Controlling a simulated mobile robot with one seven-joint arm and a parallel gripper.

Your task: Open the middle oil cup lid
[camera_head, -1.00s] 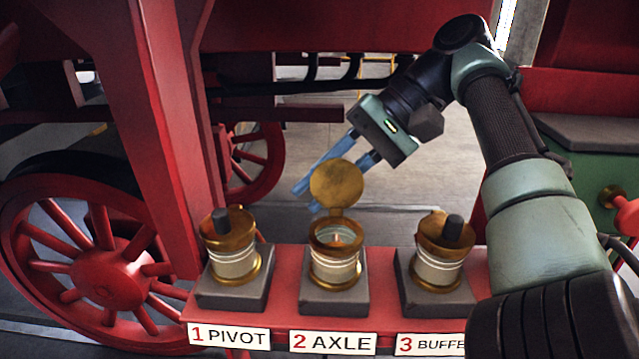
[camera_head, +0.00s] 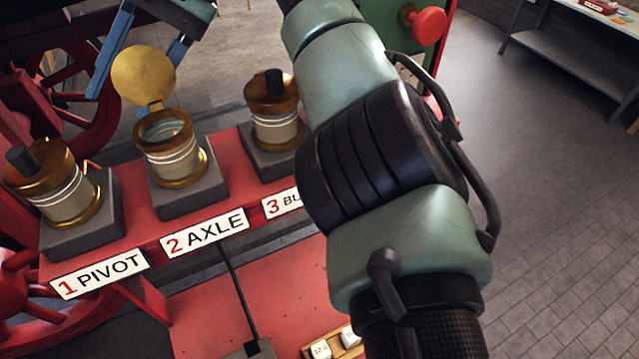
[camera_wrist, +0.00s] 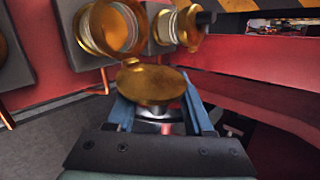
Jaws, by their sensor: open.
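The middle oil cup (camera_head: 170,146), labelled 2 AXLE, is a brass-rimmed cup with white bands on a grey block. Its round brass lid (camera_head: 143,75) stands up, hinged at the cup's far side, and the cup's mouth is uncovered. In the wrist view the lid (camera_wrist: 152,84) shows in front of the fingers, with the cup (camera_wrist: 112,28) beyond it. My gripper (camera_wrist: 163,112) is open behind the raised lid, a blue finger on each side. Whether a finger touches the lid cannot be told. In the head view the gripper is partly cut off at the top.
The PIVOT cup (camera_head: 62,182) at left and BUFFER cup (camera_head: 273,108) at right have lids down with dark knobs. All stand on a red shelf (camera_head: 125,205). A red wheel is behind. Open floor (camera_head: 560,200) and a workbench (camera_head: 570,62) lie to the right.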

